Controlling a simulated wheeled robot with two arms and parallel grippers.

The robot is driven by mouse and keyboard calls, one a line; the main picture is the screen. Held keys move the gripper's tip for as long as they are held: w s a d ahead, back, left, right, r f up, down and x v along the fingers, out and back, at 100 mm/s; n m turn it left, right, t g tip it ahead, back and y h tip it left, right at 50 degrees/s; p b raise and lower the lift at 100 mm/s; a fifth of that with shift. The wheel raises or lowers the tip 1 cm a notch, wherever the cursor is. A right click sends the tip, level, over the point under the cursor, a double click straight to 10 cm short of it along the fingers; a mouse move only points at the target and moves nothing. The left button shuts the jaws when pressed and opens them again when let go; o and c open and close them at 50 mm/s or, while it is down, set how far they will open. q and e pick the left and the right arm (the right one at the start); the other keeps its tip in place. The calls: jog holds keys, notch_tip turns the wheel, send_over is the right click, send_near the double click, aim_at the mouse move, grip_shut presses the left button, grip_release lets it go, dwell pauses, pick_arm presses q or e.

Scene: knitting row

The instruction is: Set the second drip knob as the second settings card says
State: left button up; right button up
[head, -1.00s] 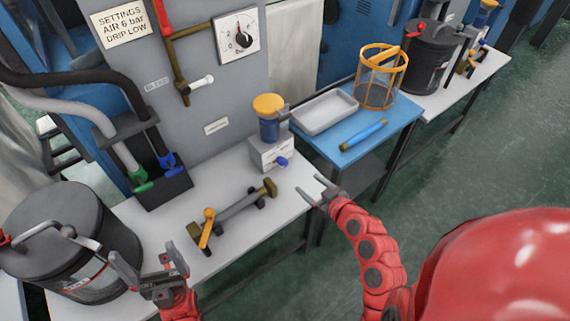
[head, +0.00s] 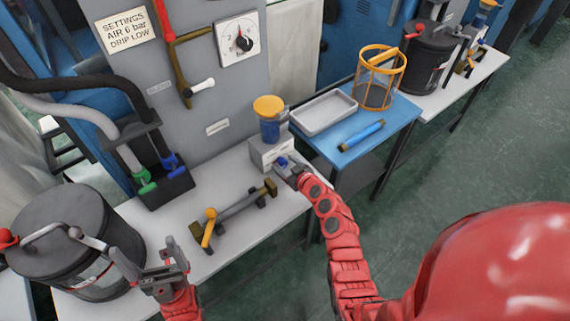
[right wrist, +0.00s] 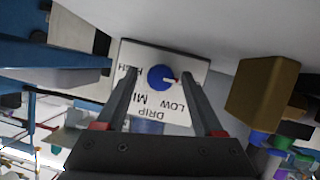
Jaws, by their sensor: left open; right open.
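A settings card (head: 126,31) on the grey machine panel reads "AIR 6 bar, DRIP LOW". A blue drip knob (right wrist: 158,78) sits on a white dial plate (right wrist: 148,55) marked HIGH, MID and LOW, seen upside down in the right wrist view. Its pale pointer faces right, towards the LOW side; exact alignment is unclear. My right gripper (head: 285,166) is open at the grey block (head: 262,152) under the orange-capped blue cup. Its fingers lie either side of the knob, apart from it. My left gripper (head: 165,273) is open and empty beside the black drum.
A black drum (head: 60,235) stands at the left. A bar with an orange lever (head: 209,228) lies on the white table near the block. A blue table (head: 365,152) holds a grey tray (head: 323,113), an orange-framed basket (head: 378,80) and a blue tube (head: 361,135).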

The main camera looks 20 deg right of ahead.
grip_shut()
dwell(0.4)
jog(key=shift+f+m+b, duration=0.2)
jog(key=shift+m+b, duration=0.1)
jog(key=shift+b, duration=0.4)
jog(key=m+y+b, duration=0.1)
jog(key=b, duration=0.1)
jog(key=m+y+b, duration=0.1)
jog(key=b, duration=0.1)
jog(key=m+g+y+b, duration=0.1)
jog(key=b, duration=0.1)
jog(key=shift+w+d+f+m+b, duration=0.15)
jog(key=shift+d+m+b, duration=0.1)
jog(key=shift+m+b, duration=0.15)
jog(key=shift+m+y+b, duration=0.8)
jog(key=shift+m+b, duration=0.1)
jog(key=shift+b, duration=0.05)
jog(key=shift+d+r+m+y+b, duration=0.1)
jog(key=shift+r+m+y+b, duration=0.1)
jog(key=shift+m+y+b, duration=0.4)
jog(key=shift+m, duration=0.4)
